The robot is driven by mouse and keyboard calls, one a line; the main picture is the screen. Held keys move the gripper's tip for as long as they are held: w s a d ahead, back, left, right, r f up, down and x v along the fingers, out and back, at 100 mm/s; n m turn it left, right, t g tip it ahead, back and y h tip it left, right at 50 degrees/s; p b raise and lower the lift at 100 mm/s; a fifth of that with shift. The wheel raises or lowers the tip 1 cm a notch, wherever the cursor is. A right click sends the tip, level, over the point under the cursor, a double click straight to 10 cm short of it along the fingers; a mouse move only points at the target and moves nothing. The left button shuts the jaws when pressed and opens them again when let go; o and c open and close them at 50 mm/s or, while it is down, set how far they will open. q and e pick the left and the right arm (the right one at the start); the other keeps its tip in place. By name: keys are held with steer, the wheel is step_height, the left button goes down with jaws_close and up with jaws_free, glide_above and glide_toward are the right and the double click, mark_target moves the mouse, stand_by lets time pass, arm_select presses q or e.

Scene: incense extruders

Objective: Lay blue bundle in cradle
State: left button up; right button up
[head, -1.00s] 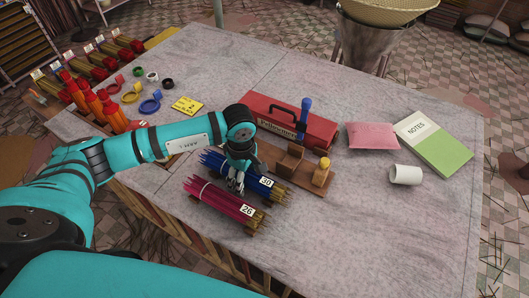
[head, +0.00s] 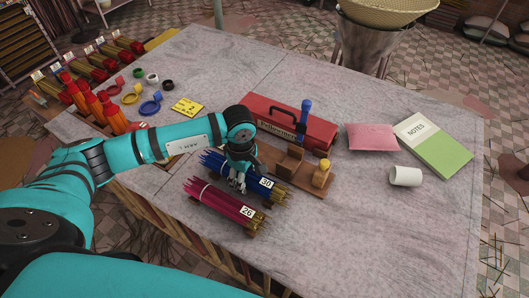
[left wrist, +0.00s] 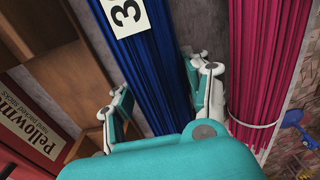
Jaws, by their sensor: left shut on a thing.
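The blue bundle (head: 213,160) of incense sticks, tagged 30, lies beside the magenta bundle (head: 215,199), tagged 26. My left gripper (head: 238,184) is over the middle of the blue bundle and shut on it. In the left wrist view, the fingers (left wrist: 160,95) are on either side of the blue bundle (left wrist: 158,70); the magenta bundle (left wrist: 257,60) is to the right, apart. A wooden holder with upright blocks (head: 289,162), which looks like the cradle, is just behind the blue bundle and looks empty. My right gripper is not in view.
A small yellow-topped object (head: 321,174) and a blue-handled tool (head: 304,112) are close by. A pink cushion (head: 372,137), a white cup (head: 405,176) and a notebook (head: 434,145) are to the right. The front right tabletop is clear.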

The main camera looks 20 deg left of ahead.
arm_select(q)
steer(key=shift+r+p, duration=1.25)
steer(key=shift+r, duration=1.25)
